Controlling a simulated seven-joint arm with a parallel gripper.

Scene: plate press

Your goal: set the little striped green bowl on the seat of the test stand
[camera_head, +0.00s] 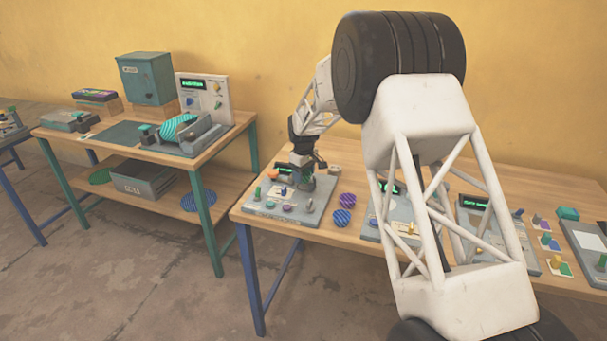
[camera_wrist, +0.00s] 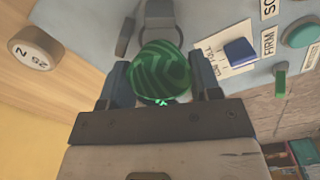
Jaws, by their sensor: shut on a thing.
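The striped green bowl (camera_wrist: 160,72) is between the two fingers of my gripper (camera_wrist: 160,88) in the wrist view, and the gripper is shut on it. It is held over the grey panel of the test stand (camera_wrist: 205,15). A grey rounded part (camera_wrist: 158,18) of the stand shows just beyond the bowl; whether the bowl touches it or the seat, I cannot tell. In the head view my gripper (camera_head: 304,164) is low over the back of the test stand (camera_head: 262,207).
A round weight marked 25 N (camera_wrist: 35,48) stands on the wood beside the stand. Two striped purple and blue discs or bowls (camera_head: 347,200) (camera_head: 342,217) lie to the stand's right. Other grey stations (camera_head: 395,228) stand further right. A blue lever (camera_wrist: 240,51) and buttons are on the panel.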

